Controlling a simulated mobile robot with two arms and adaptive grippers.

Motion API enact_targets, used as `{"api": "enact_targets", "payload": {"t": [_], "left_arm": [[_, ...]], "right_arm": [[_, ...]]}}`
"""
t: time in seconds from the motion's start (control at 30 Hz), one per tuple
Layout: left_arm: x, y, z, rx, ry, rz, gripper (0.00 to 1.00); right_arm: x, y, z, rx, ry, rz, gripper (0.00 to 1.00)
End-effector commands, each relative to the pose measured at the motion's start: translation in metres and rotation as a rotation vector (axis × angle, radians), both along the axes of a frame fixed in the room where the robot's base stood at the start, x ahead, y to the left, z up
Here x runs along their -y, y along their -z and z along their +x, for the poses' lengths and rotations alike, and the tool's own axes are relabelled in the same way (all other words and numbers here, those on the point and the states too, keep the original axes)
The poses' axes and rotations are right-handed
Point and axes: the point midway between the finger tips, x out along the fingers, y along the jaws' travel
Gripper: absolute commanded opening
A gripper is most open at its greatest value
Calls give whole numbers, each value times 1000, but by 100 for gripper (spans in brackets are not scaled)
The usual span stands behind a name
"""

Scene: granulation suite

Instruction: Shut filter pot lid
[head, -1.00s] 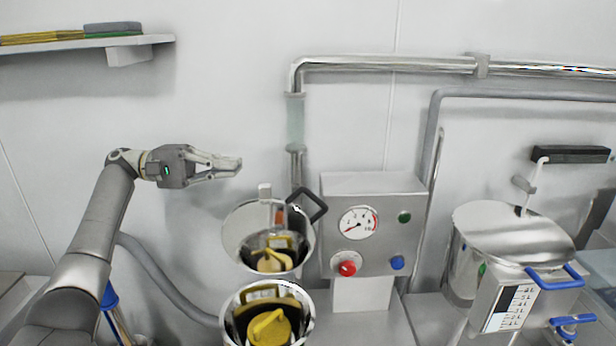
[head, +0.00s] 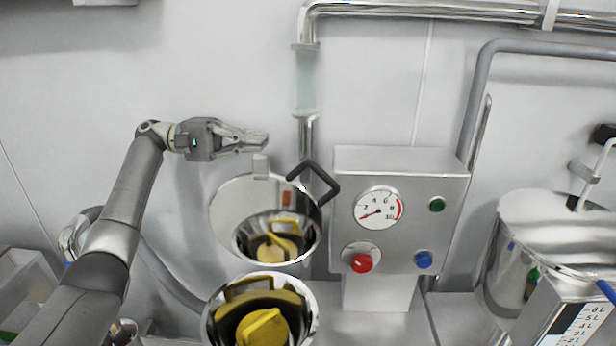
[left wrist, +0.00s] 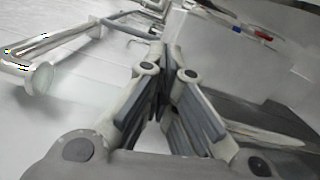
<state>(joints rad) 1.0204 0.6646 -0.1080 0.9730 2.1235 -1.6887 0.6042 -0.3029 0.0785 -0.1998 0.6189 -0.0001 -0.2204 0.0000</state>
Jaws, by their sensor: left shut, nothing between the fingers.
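The filter pot (head: 208,318) is a round steel pot at the bottom centre of the head view, with a yellow part (head: 262,328) inside. Its round mirror-like lid (head: 228,212) stands open, tilted up behind the pot, and reflects the yellow part. A black loop handle (head: 318,181) sticks out at the lid's upper right, and a small pale block sits on its top edge. My left gripper (head: 266,140) is shut and empty, just above the lid's top edge and apart from the handle. In the left wrist view the fingertips (left wrist: 164,48) meet. My right gripper is not in view.
A control box (head: 400,215) with a gauge, a red knob and green and blue buttons stands right of the lid. A vertical pipe (head: 306,135) rises behind. A steel vessel (head: 545,225) stands at the right.

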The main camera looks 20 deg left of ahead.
Motion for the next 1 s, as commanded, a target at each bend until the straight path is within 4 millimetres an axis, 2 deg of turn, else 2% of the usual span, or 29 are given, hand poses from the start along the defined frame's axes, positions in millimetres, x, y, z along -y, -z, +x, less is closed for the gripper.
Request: {"api": "enact_targets", "payload": {"t": [0.03, 0.17, 0.37, 0.57, 0.87, 1.0], "left_arm": [[0, 14, 0, -1, 0, 0, 0], [0, 28, 0, -1, 0, 0, 0], [6, 29, 1, 0, 1, 1, 0], [37, 27, 6, -1, 4, 1, 0], [102, 24, 17, -1, 4, 0, 0], [105, 25, 3, -1, 0, 3, 0]], "right_arm": [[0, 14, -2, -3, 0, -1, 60], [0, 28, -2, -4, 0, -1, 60], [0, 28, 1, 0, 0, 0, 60], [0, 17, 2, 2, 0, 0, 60], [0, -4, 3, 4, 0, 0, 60], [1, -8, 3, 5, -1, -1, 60]]}}
